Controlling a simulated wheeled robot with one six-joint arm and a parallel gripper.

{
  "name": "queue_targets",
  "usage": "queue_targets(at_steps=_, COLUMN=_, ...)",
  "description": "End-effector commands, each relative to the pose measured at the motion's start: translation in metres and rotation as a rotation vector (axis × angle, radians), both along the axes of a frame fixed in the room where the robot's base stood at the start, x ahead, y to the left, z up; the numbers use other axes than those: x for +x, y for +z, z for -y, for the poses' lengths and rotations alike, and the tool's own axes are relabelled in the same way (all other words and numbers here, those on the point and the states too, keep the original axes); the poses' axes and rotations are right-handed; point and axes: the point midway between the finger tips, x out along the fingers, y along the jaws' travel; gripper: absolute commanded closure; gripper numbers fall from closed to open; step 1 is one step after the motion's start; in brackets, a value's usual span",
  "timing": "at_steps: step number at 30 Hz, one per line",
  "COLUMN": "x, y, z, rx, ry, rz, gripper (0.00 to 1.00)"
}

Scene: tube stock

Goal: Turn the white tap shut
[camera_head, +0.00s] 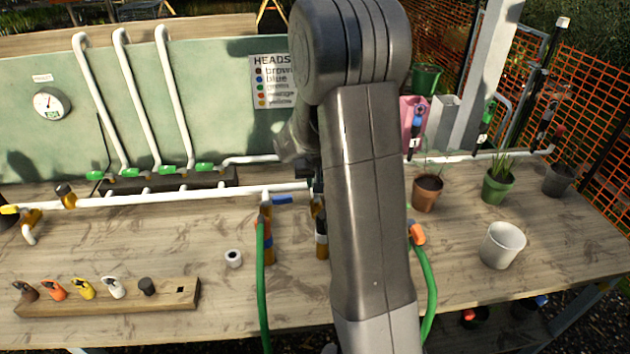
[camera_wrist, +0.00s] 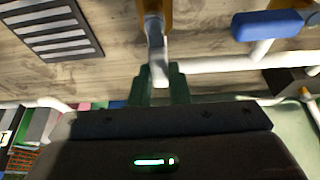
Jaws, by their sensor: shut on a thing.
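The white tap's handle (camera_wrist: 157,48) shows in the wrist view as a pale lever below a brass-coloured body (camera_wrist: 154,8). My gripper (camera_wrist: 159,72) has its two green fingers on either side of the lever's end and is shut on it. A white pipe (camera_wrist: 215,65) runs just beside the fingers. In the head view my arm hides the white tap and most of my gripper. How far the lever is turned cannot be told.
A blue-handled tap (camera_head: 283,200) sits close by on the white pipe (camera_head: 190,194); its handle also shows in the wrist view (camera_wrist: 268,25). A green hose (camera_head: 261,285) hangs below it. A wooden rack (camera_head: 170,297), a white pot (camera_head: 502,246) and plant pots (camera_head: 427,193) stand on the bench.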

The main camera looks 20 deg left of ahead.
Motion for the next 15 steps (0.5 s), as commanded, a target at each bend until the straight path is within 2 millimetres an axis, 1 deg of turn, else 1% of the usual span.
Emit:
queue_targets(at_steps=8, x=0.0021, y=-0.0043, z=0.0027, rx=0.000, ry=-0.087, rz=0.002, gripper=1.00)
queue_targets(at_steps=15, x=0.0053, y=-0.0072, z=0.0100, rx=0.003, ry=-0.274, rz=0.003, gripper=1.00)
